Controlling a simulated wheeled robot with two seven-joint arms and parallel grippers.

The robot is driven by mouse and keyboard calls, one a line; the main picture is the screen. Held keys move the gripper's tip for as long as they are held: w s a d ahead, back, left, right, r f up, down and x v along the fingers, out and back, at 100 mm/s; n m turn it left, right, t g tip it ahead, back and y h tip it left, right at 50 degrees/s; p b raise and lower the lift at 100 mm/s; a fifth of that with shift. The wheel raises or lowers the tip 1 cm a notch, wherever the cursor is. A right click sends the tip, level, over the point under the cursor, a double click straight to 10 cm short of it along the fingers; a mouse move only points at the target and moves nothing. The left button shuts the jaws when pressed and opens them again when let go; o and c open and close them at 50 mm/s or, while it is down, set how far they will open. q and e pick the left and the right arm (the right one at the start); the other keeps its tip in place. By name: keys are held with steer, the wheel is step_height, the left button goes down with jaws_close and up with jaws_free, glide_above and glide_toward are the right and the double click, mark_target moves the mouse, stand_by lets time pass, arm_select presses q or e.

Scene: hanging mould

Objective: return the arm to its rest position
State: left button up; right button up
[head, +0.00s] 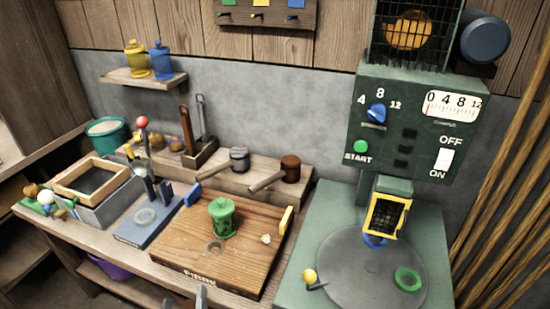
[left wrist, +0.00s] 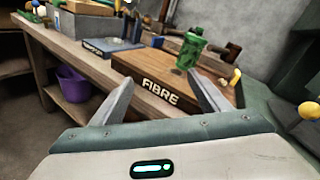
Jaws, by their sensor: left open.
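My left gripper (head: 185,302) shows at the bottom edge of the head view, only its fingertips in sight. It is in front of the workbench's front edge, near the wooden board marked FIBRE (head: 185,246). In the left wrist view the left gripper (left wrist: 165,98) has its two fingers wide apart with nothing between them. A green lidded jar (head: 222,217) stands upright on the board, apart from the fingers; it also shows in the left wrist view (left wrist: 190,48). My right gripper is in neither view.
A green machine (head: 410,130) with dials and a round grey plate (head: 370,268) stands at the right. A lever press (head: 150,200) and a wood-framed box (head: 92,180) stand left of the board. A purple bucket (left wrist: 74,84) is under the bench. The floor before the bench looks clear.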

arm_select(q)
steer(key=s+a+f+n+g+y, duration=0.2)
steer(key=s+a+f+n+g, duration=0.5)
steer(key=n, duration=1)
steer(key=s+d+f+n+g+h, duration=0.2)
steer(key=s+d+n+g, duration=0.1)
steer(key=s+n, duration=0.25)
steer(key=s+d+f+n+g+h, duration=0.2)
steer(key=s+d+n+g+h, duration=0.1)
steer(key=s+n, duration=0.25)
steer(key=w+d+f+t, duration=0.1)
steer(key=w+d+f, duration=0.15)
steer(key=f, duration=0.75)
steer(key=w+d+f+t, duration=0.1)
steer(key=w+f, duration=0.2)
steer(key=f, duration=0.7)
steer(key=s+d+f, duration=0.1)
steer(key=s+f, duration=0.1)
steer(key=f, duration=0.5)
steer(key=s+d+f+m+t+h, duration=0.1)
steer(key=s+f, duration=0.2)
steer(key=f, duration=0.5)
steer(key=shift+f, duration=0.25)
